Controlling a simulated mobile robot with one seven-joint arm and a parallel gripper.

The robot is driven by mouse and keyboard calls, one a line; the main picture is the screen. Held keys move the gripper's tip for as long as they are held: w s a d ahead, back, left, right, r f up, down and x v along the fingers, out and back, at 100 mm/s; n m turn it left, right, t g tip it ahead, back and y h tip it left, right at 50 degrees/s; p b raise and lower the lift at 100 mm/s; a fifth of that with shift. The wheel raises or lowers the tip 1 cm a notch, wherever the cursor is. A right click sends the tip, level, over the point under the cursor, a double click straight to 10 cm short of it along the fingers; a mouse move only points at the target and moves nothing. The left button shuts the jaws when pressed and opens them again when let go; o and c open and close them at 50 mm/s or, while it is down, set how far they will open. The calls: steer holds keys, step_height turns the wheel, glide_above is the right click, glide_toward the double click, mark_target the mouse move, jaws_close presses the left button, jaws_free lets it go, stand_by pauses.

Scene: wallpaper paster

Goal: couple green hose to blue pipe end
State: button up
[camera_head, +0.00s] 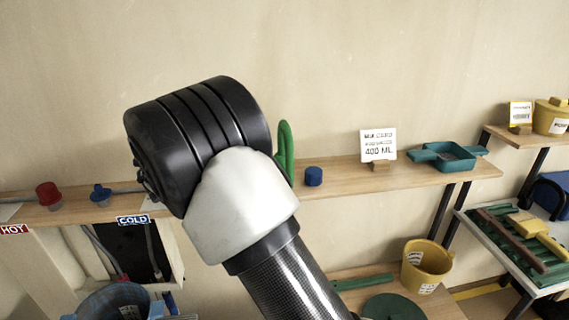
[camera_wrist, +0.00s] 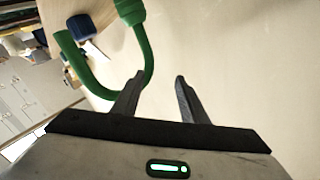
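The green hose (camera_head: 285,150) stands up as a loop above the wall shelf in the head view, partly hidden behind my arm. In the wrist view the hose (camera_wrist: 146,55) curves down past the tip of my left finger and bends up again at the left. My gripper (camera_wrist: 160,76) is open, and the gap between its fingers looks empty. I cannot tell whether the left finger touches the hose. A blue pipe end (camera_head: 101,195) sits on the shelf above the COLD sign, left of my arm. My gripper is hidden in the head view.
A red fitting (camera_head: 48,194) stands left of the blue one, above the HOT sign. A blue cylinder (camera_head: 313,176), a white sign (camera_head: 378,146) and a teal tray (camera_head: 447,156) are on the shelf (camera_head: 420,175) at right. A blue bucket (camera_head: 112,302) is below.

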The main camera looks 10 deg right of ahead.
mark_target(280, 129)
steer(key=shift+m+g+h, duration=0.5)
steer(key=shift+h, duration=0.3)
steer(key=x, duration=0.3)
steer(key=s+d+p+x, duration=0.1)
steer(key=x, duration=0.6)
steer(key=shift+s+d+f, duration=0.2)
steer(key=shift+d+f, duration=0.1)
steer(key=shift+f, duration=0.1)
steer(key=shift+p+x, duration=0.7)
steer(key=shift+x, duration=1.9)
steer(key=shift+w+a+r, duration=0.15)
steer(key=shift+w, duration=0.05)
jaws_close()
steer(key=shift+r, duration=0.1)
